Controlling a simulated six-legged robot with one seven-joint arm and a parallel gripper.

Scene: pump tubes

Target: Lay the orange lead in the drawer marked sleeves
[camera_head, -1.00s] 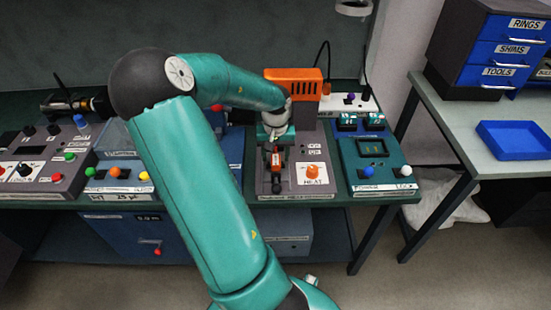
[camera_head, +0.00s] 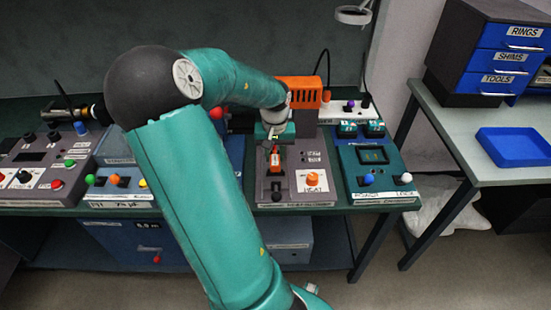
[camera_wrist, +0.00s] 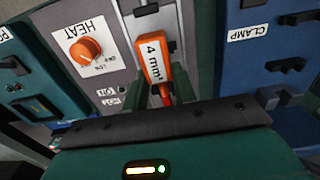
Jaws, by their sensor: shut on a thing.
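My gripper (camera_wrist: 158,92) is shut on an orange piece (camera_wrist: 154,58) with a white label reading "4 mm²", which looks like the orange lead. Its red end lies between my green fingers in the wrist view. In the head view the orange piece (camera_head: 275,160) shows below my gripper (camera_head: 274,143), above the grey heat unit (camera_head: 260,190). I cannot tell whether it touches the unit. No drawer label in view clearly reads sleeves. A second cabinet (camera_head: 543,80) is cut off at the right edge, its label not fully readable.
A drawer cabinet (camera_head: 470,50) marked RINGS, SHIMS and TOOLS stands on the right table. A blue tray (camera_head: 515,146) lies before it. An orange knob (camera_head: 312,179) sits beside the held piece. An orange housing (camera_head: 300,92) stands behind my gripper. A blue panel marked CLAMP (camera_wrist: 250,70) is alongside.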

